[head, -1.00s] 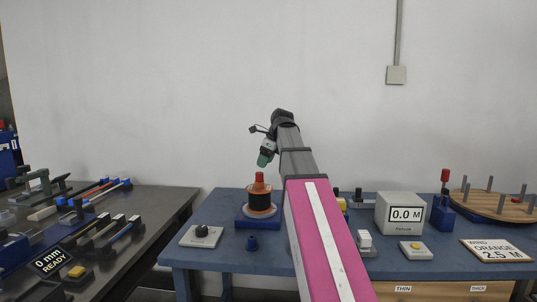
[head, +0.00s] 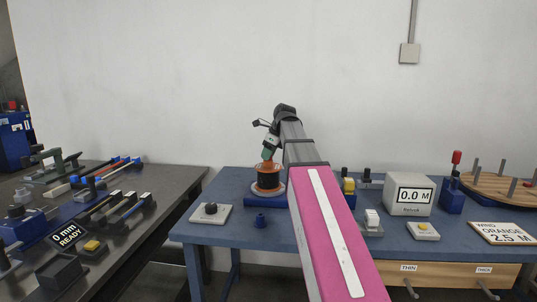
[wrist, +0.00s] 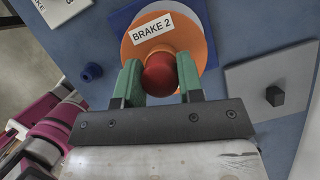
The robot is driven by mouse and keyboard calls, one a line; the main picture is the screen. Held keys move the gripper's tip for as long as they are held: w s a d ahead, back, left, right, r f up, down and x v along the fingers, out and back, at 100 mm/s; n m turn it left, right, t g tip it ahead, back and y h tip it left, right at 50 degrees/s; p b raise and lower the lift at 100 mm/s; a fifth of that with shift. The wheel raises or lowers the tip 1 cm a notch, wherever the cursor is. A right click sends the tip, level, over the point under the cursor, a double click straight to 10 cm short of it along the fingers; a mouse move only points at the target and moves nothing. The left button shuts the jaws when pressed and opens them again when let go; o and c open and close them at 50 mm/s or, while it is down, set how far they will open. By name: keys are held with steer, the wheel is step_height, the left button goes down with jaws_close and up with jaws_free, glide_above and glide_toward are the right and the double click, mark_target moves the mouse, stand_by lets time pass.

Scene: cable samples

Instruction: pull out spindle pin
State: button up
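The spindle pin shows a red round head (wrist: 160,75) in the wrist view. It stands on top of the cable spool, whose orange flange (wrist: 142,50) carries a "BRAKE 2" label. My gripper (wrist: 160,78) has its two green fingers on either side of the red head, which fills the gap between them, so the gripper looks shut on it. In the head view my gripper (head: 267,154) is at the top of the spool (head: 268,182) and hides the pin's head. The spool sits upright on a blue base (head: 262,200).
A grey plate with a black knob (head: 210,208) is left of the spool, and a small blue piece (head: 260,221) is in front. A white "0.0 M" display box (head: 408,194) and a wooden pegged disc (head: 500,187) are on the right. A dark bench (head: 150,185) stands left.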

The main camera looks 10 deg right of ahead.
steer(key=shift+c, duration=0.9)
steer(key=shift+r, duration=0.7)
steer(key=shift+r, duration=4.3)
steer(key=shift+s, duration=0.15)
